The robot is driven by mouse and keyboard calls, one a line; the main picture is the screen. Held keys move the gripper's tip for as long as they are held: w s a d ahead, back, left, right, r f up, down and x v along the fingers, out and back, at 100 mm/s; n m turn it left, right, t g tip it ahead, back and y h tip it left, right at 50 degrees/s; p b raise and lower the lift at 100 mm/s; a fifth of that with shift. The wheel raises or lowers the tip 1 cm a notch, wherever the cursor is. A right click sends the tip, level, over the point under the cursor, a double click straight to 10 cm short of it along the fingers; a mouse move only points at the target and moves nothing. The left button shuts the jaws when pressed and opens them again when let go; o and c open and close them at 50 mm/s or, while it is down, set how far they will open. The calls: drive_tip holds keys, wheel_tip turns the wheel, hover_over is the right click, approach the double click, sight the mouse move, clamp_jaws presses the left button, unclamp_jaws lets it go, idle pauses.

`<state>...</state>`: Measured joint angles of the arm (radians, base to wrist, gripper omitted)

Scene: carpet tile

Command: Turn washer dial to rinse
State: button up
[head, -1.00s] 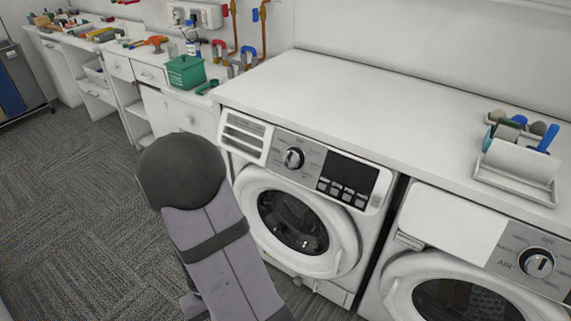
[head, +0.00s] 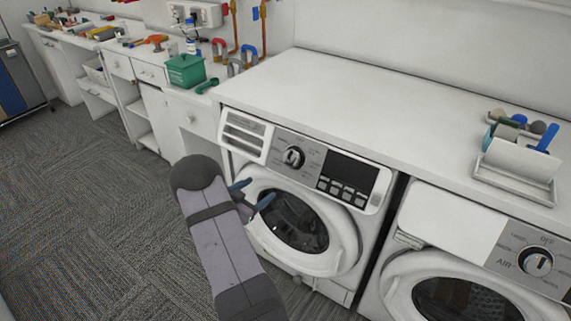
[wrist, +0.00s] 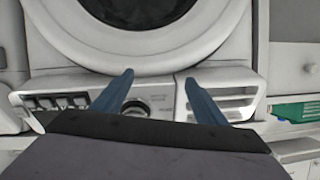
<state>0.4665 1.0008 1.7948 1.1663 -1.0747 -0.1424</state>
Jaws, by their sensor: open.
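The washer (head: 268,157) on the left has a silver control panel with a round dial (head: 293,157), dark-centred with a metal rim, left of a black display. The dial also shows in the wrist view (wrist: 135,108), partly hidden behind the left finger and my gripper's body. My gripper (head: 252,193) is open and empty, with blue fingers in front of the washer's round door, below and left of the dial. In the wrist view, the fingers (wrist: 160,78) stand apart over the panel. The small dial labels are too blurred to read.
A second machine (head: 500,235) with its own dial (head: 536,262) stands at the right. The white counter (head: 370,95) runs above both, with a white holder (head: 515,170) of tools. A green basket (head: 186,71) sits at the back left. Carpet floor (head: 80,200) is free.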

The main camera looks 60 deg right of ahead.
sight(288, 161)
drive_tip(key=s+d+r+m+g+h, duration=0.1)
drive_tip(key=s+r+g+h, duration=0.3)
drive_tip(key=r, duration=0.4)
drive_tip(key=shift+t, duration=0.6)
drive_tip(key=shift+s+d+r+p, duration=0.1)
drive_tip(key=shift+s+d+p, duration=0.2)
drive_tip(key=shift+d, duration=0.95)
drive_tip(key=shift+s+d+r+p, duration=0.15)
drive_tip(key=shift+d+p, duration=0.3)
drive_tip(key=shift+d, duration=0.85)
drive_tip(key=shift+s+d+f+p, duration=0.1)
drive_tip(key=shift+s+d+p, duration=0.2)
drive_tip(key=shift+d, duration=0.95)
drive_tip(key=c, duration=1)
